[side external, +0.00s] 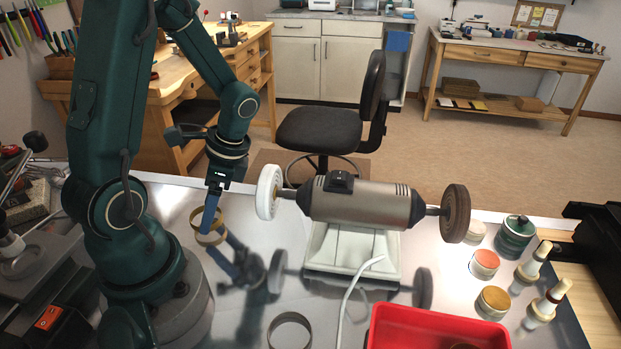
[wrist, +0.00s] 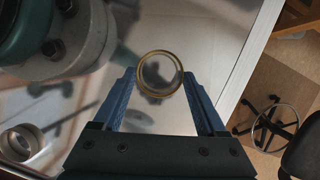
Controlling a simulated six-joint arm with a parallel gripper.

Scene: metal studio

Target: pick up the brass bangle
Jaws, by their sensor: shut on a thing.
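The brass bangle (side external: 194,221) is a thin gold-coloured ring at my fingertips, just right of my arm's base in the side view. In the wrist view the bangle (wrist: 140,76) sits between the two blue fingertips, one on each side of its rim. My gripper (side external: 211,213) points down over the shiny metal tabletop and is shut on the bangle; it also shows in the wrist view (wrist: 159,76). The side view shows a similar arc just below the bangle, perhaps its reflection. I cannot tell whether the bangle touches the tabletop.
A buffing machine (side external: 360,202) stands right of my gripper, its white wheel (side external: 268,191) close by. A grey ring (side external: 271,334) lies near the front edge. A red tray (side external: 437,323) stands front right, with jars (side external: 485,263) and bottles (side external: 531,268) beyond it.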

